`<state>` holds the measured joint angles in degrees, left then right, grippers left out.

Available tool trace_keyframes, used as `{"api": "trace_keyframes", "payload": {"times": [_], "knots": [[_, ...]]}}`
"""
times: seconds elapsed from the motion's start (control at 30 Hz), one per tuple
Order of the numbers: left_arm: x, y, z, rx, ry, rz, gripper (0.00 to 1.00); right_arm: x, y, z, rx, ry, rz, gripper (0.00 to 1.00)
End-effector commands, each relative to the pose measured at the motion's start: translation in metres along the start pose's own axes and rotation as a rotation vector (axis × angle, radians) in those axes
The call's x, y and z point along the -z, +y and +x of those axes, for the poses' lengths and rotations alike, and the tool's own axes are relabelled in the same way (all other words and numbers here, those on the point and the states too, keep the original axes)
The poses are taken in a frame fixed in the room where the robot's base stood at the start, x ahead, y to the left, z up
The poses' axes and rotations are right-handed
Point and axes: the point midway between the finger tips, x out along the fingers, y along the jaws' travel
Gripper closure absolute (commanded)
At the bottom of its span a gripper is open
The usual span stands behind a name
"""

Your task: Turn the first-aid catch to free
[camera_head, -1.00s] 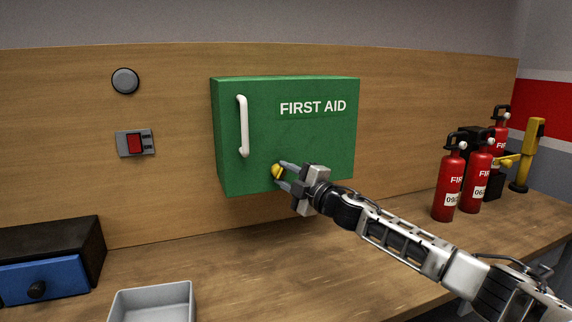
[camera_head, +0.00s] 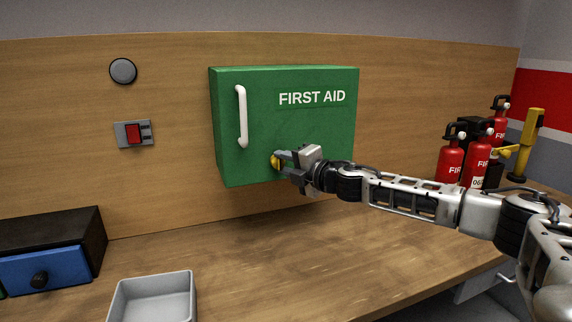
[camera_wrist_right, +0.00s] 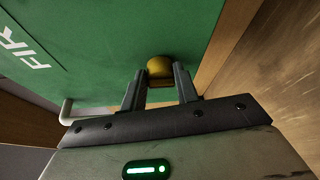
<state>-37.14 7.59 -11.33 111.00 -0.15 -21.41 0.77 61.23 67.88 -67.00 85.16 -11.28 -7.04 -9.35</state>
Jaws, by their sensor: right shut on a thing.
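The green first-aid cabinet (camera_head: 315,125) hangs on the wooden back panel with its door shut and a white vertical handle (camera_head: 241,117) at the door's left. The yellow catch (camera_head: 275,161) sits low on the door below the handle. My right gripper (camera_head: 278,160) reaches in from the right and is shut on the catch. In the right wrist view, the catch (camera_wrist_right: 160,67) shows as a rounded yellow knob between the tips of my right gripper (camera_wrist_right: 160,80). The fingers hide part of the catch, so its exact angle is unclear. My left gripper is not in view.
A grey tray (camera_head: 113,305) and a black box with a blue drawer (camera_head: 58,268) are at the lower left. Red extinguishers (camera_head: 478,165) stand at the right. A red switch (camera_head: 134,134) and a round grey button (camera_head: 123,71) are on the panel. The middle bench is clear.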

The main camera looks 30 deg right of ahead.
Motion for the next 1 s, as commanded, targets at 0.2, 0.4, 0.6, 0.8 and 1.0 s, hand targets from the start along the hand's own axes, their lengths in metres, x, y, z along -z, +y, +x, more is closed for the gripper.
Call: {"api": "trace_keyframes", "payload": {"times": [0.2,0.4,0.6,0.8,1.0], "knots": [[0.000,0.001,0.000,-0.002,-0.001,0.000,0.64,0.000,0.000,0.000,0.000,0.001,-0.005,0.93],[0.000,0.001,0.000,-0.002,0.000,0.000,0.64,0.000,0.000,0.000,0.000,0.001,-0.004,0.48],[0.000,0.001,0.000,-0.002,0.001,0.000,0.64,0.001,0.000,0.000,0.000,0.001,-0.003,0.48],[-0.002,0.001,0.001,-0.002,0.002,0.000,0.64,0.000,-0.002,-0.008,0.002,0.000,-0.002,0.48],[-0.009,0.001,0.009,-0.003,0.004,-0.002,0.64,0.000,-0.006,-0.046,0.003,-0.001,-0.004,0.48]]}}
